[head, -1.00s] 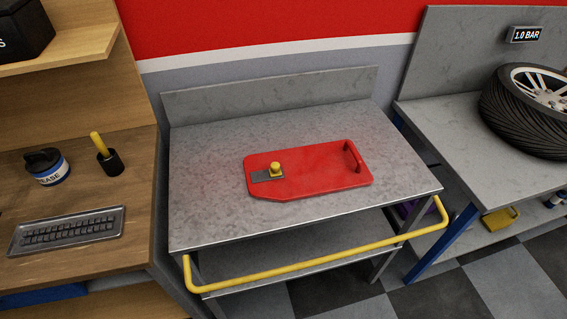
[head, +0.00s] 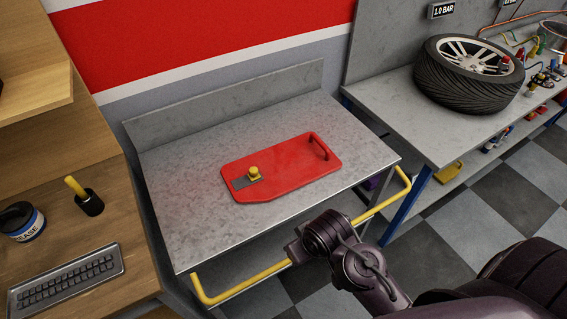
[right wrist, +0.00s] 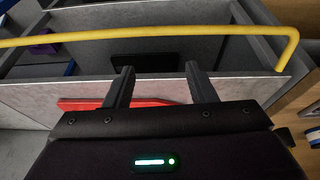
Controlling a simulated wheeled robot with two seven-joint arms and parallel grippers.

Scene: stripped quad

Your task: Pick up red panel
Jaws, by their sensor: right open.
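The red panel (head: 290,163) lies flat on the grey metal table. Part of the red panel (right wrist: 80,104) shows behind the fingers. My left gripper is not in view.
A yellow rail (head: 245,286) runs along the front of the table (head: 190,215). A wooden bench with a keyboard-like tray (head: 66,280) stands at left. A tyre (head: 465,75) lies on a bench at right. The tabletop around the panel is clear.

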